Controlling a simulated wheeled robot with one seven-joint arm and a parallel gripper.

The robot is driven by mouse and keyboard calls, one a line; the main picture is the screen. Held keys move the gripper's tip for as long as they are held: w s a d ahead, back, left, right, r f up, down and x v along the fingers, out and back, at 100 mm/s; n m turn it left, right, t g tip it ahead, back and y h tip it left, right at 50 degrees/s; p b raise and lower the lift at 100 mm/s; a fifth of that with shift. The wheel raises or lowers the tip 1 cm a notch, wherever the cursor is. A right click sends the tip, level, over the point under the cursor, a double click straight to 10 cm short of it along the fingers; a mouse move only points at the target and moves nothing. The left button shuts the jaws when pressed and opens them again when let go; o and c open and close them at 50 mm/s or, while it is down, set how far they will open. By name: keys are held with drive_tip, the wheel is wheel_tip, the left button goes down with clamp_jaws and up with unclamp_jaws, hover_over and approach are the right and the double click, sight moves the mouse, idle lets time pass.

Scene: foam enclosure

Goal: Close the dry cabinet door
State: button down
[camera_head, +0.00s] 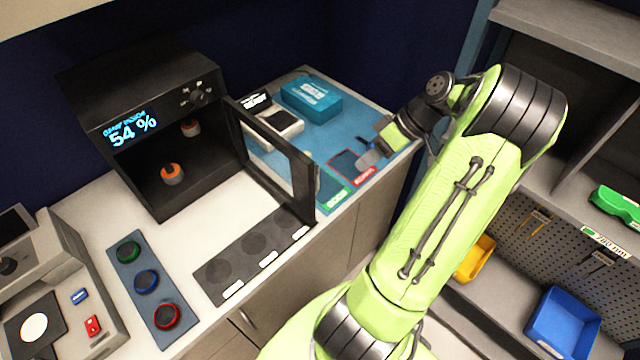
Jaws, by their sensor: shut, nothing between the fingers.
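The dry cabinet (145,130) is a black box on the white counter, with a lit display reading 54 %. Its door (305,178), a black frame around a clear pane, stands wide open, swung out to the right from the cabinet's right front edge. My arm reaches in from the lower right; the fingertips are small in this view.
A dark strip with round spots (222,285) lies below the door. A blue-grey tray (127,280) holds green, blue and red round pieces. A white device (284,124) and a teal box (311,99) stand behind the door. Shelves with bins are at right.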

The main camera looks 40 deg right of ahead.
drive_tip(key=w+a+f+b, duration=0.1)
drive_tip(key=w+a+f, duration=0.2)
drive_tip(key=a+f, duration=0.4)
drive_tip(key=shift+w+a+f+b, duration=0.2)
drive_tip(key=shift+a+f+b, duration=0.2)
drive_tip(key=shift+a, duration=0.55)
drive_tip(key=shift+a, duration=0.1)
